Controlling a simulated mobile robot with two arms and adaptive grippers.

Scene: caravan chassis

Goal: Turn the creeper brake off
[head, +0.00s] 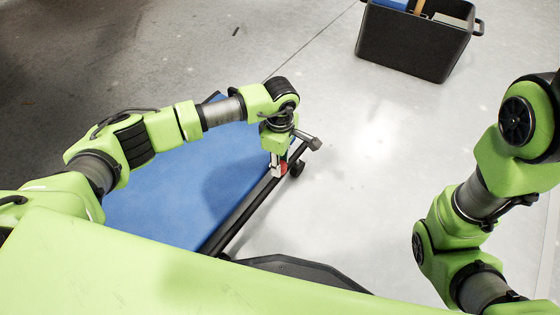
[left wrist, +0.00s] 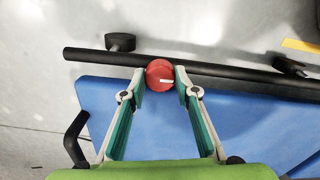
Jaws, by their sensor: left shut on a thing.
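The creeper (head: 170,190) is a low board with a blue pad and a black tube frame, lying on the floor in front of me. Its red round brake knob (left wrist: 160,73) with a white mark sits at the black rail (left wrist: 220,71) in the left wrist view. In the head view a bit of red shows at the rail, partly hidden by my gripper. My left gripper (left wrist: 160,80) is shut on the red knob, with one fingertip on each side of it. My right arm shows at the right of the head view, but its gripper is out of the picture.
Small black casters (head: 297,168) stand at the creeper's edge. A black crate (head: 412,45) with things in it stands at the upper right. The grey floor (head: 350,150) between the creeper and my right arm is clear.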

